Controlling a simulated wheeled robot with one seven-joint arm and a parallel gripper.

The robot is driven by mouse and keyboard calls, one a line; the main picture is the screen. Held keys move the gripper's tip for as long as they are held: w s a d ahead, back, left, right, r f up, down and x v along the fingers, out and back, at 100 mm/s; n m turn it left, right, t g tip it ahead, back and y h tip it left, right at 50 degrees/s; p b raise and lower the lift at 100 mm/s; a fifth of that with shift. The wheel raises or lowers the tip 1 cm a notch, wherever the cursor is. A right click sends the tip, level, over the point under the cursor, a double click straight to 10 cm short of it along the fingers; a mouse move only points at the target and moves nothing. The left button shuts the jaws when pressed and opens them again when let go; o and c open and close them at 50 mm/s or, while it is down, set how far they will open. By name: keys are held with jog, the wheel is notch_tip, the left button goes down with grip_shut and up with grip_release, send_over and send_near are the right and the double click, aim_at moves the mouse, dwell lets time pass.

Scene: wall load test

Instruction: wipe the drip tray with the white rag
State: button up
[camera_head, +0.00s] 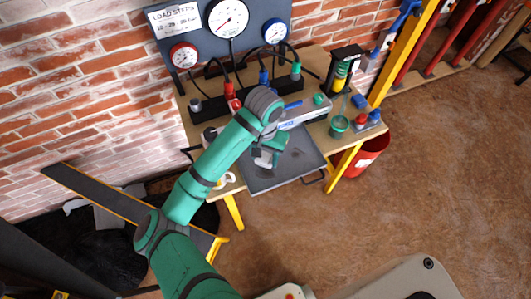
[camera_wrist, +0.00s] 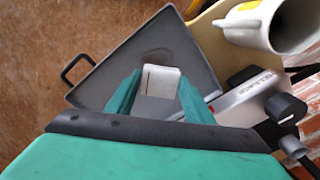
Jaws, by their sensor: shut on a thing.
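The drip tray (camera_head: 306,158) is a shallow grey metal tray with dark handles, lying on the front of the wooden bench (camera_head: 318,132). It fills the upper middle of the wrist view (camera_wrist: 100,84), with a dark wet-looking patch (camera_wrist: 157,55) on its floor. My gripper (camera_head: 268,155) is over the left-middle part of the tray, pointing down. In the wrist view its two green fingers (camera_wrist: 160,84) are shut on the white rag (camera_wrist: 160,78), which looks like a small folded block. The rag also shows in the head view (camera_head: 262,162). I cannot tell whether it touches the tray.
A grey-white instrument (camera_head: 302,113) stands behind the tray. Gauges (camera_head: 228,18) and cables are at the back. A red bucket (camera_head: 370,150) stands on the floor beside the bench. Open floor lies at the right.

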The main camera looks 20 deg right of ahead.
aim_at(264, 158)
jog(key=shift+r, duration=2.05)
jog(key=shift+w, duration=0.1)
